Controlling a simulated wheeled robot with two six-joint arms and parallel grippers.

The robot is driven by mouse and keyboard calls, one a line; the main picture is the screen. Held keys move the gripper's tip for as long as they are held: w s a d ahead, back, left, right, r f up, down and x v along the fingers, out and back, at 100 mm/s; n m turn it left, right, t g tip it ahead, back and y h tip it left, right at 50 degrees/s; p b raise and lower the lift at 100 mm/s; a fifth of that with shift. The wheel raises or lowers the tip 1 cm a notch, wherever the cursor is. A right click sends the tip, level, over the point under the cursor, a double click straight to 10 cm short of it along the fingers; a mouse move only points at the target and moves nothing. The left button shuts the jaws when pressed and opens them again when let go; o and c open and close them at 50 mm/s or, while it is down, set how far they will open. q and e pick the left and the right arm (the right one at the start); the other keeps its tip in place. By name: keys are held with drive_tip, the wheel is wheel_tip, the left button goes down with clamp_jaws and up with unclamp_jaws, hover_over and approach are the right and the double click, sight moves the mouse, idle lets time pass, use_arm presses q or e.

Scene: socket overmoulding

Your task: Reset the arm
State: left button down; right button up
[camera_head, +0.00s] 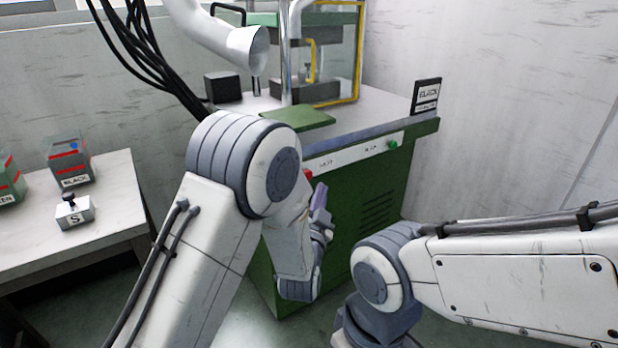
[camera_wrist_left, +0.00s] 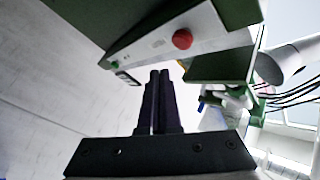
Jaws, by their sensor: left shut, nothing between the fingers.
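My left arm comes in from the left, folded at the elbow, with its left gripper (camera_head: 321,195) in front of the green machine (camera_head: 345,235). In the left wrist view the two dark fingers of this gripper (camera_wrist_left: 160,76) lie together, shut and empty. They point toward the machine's front panel, which has a red button (camera_wrist_left: 182,39). My right arm reaches in from the right side of the head view, bent downward. Its gripper is outside the picture.
Black cables and a white duct (camera_head: 240,50) hang above.

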use_arm(q)
drive_tip(key=s+d+f+n+g+h, duration=0.1)
drive_tip(key=s+d+f+g, duration=0.1)
drive_tip(key=s+g, duration=0.5)
drive_tip(key=s+d+f+g+h, duration=0.1)
drive_tip(key=s+d+f+g, duration=0.15)
drive_tip(key=s+g, duration=0.45)
drive_tip(key=s+a+g+y, duration=0.2)
drive_tip(key=s+a+g, duration=0.15)
drive_tip(key=s, duration=0.75)
drive_tip(key=s+a+g+y, duration=0.2)
drive_tip(key=s+a, duration=0.3)
drive_tip(key=s, duration=0.6)
wheel_tip(320, 180, up, 30)
drive_tip(key=s+a+n+p, duration=0.1)
drive_tip(key=p, duration=2.8)
drive_tip(key=shift+r+p, duration=0.15)
drive_tip(key=shift+p, duration=0.2)
